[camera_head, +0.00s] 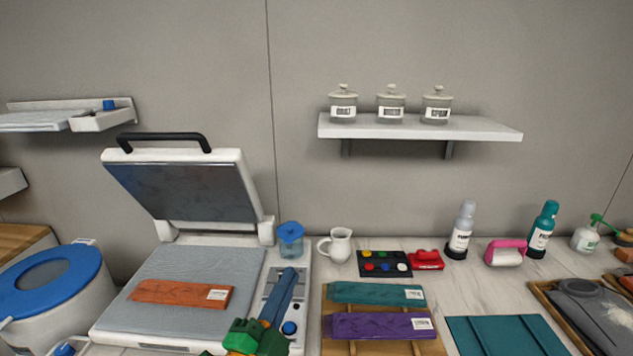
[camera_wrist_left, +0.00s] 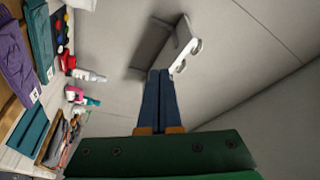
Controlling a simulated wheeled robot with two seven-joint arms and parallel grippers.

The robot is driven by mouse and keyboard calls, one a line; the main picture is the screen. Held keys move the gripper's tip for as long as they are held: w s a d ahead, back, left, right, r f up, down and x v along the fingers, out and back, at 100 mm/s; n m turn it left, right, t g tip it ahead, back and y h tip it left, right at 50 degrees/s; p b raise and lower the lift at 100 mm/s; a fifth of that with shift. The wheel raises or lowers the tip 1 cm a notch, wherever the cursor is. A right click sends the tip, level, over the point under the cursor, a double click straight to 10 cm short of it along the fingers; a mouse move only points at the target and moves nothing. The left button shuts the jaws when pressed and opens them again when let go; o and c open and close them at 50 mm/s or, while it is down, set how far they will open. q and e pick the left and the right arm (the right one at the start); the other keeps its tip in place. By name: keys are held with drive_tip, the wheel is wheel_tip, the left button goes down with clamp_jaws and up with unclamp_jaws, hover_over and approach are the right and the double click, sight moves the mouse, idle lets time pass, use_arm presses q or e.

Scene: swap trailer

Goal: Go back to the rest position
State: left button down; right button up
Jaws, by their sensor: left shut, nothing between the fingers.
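My left gripper (camera_head: 285,285) has blue fingers on a green body. It comes up from the bottom of the head view, in front of the press's control panel. Its fingers are together with nothing between them. In the left wrist view the shut fingers (camera_wrist_left: 161,100) point toward the grey wall and shelf. My right gripper is not seen in either view.
An open white press (camera_head: 100,330) stands at the left, an orange packet (camera_head: 180,293) on its bed. A blue-lidded jar (camera_head: 290,241) is close behind my left gripper. Teal (camera_head: 375,293) and purple (camera_head: 382,326) packets lie to its right. A wall shelf (camera_head: 420,128) holds three canisters.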

use_arm(q)
drive_tip(key=s+a+f+n+g+y, duration=0.3)
drive_tip(key=s+a+f+n+g, duration=0.15)
drive_tip(key=f, duration=0.45)
drive_tip(key=s+a+f+n+g+y, duration=0.3)
drive_tip(key=a+f+n+g, duration=0.15)
drive_tip(key=f, duration=0.45)
drive_tip(key=s+a+f+n+g, duration=0.2)
drive_tip(key=s+f+g, duration=0.15)
drive_tip(key=s, duration=0.35)
drive_tip(key=s+a+f+n+g, duration=0.1)
drive_tip(key=s+f+n+g, duration=0.2)
drive_tip(key=s+f, duration=0.35)
drive_tip(key=s+f+g, duration=0.1)
drive_tip(key=s+f, duration=0.2)
drive_tip(key=f, duration=1.2)
drive_tip(key=s+a+f+g, duration=0.1)
drive_tip(key=s+a+f, duration=0.1)
drive_tip(key=s+f, duration=0.8)
drive_tip(key=shift+s+f+m, duration=0.4)
drive_tip(key=shift+s, duration=0.85)
drive_tip(key=shift+a+g, duration=0.1)
drive_tip(key=shift+g, duration=0.15)
